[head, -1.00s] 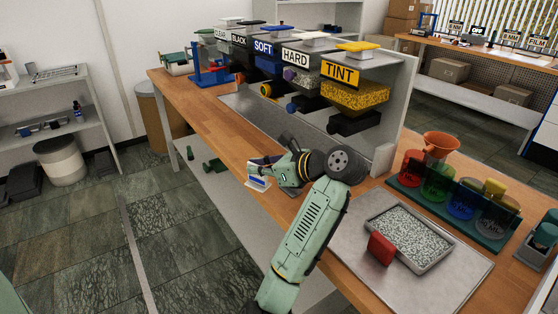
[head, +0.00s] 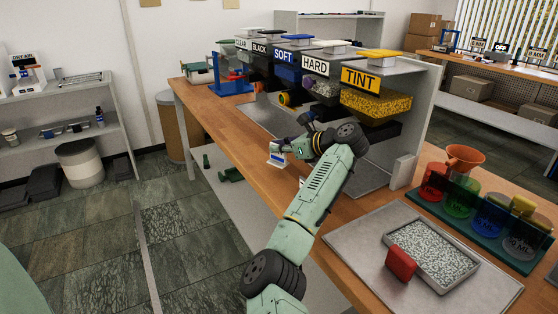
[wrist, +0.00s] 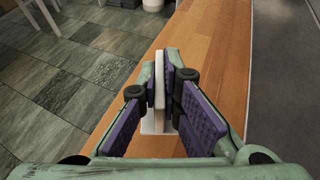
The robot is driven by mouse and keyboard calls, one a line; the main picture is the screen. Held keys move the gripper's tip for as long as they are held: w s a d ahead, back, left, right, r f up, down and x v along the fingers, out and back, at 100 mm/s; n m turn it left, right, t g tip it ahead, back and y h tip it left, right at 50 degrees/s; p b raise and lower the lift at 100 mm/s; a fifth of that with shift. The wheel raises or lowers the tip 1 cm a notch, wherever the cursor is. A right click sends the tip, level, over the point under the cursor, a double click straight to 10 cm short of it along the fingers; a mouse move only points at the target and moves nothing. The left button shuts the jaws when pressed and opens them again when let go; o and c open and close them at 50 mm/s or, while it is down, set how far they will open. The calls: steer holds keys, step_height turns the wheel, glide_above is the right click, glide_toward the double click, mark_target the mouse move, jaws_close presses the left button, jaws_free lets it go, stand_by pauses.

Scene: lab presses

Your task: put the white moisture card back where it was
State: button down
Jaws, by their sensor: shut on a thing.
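The white moisture card (head: 277,156), with a blue band and a white foot, is at the end of my arm in the head view. In the wrist view the white card (wrist: 158,95) stands edge-on between the purple pads of my gripper (wrist: 165,90). My gripper (head: 290,148) is shut on it, above the front edge of the wooden bench (head: 210,112). Whether the card's foot touches the bench cannot be told. On the shelf at the left stands a white holder labelled DRY AIR (head: 27,75).
Labelled hoppers, such as TINT (head: 375,102), hang over the bench at the right. A grey tray of granules (head: 440,265) with a red block (head: 400,263) and coloured cups (head: 460,205) stand nearer. A white bin (head: 80,163) is on the floor, which is otherwise largely open.

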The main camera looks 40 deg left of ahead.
mark_target(271, 158)
steer(key=shift+w+f+b, duration=0.1)
steer(key=shift+f+b, duration=1.8)
steer(key=shift+b, duration=0.3)
steer(key=shift+r, duration=0.15)
steer(key=c, duration=2.2)
jaws_free()
steer(key=o, duration=0.4)
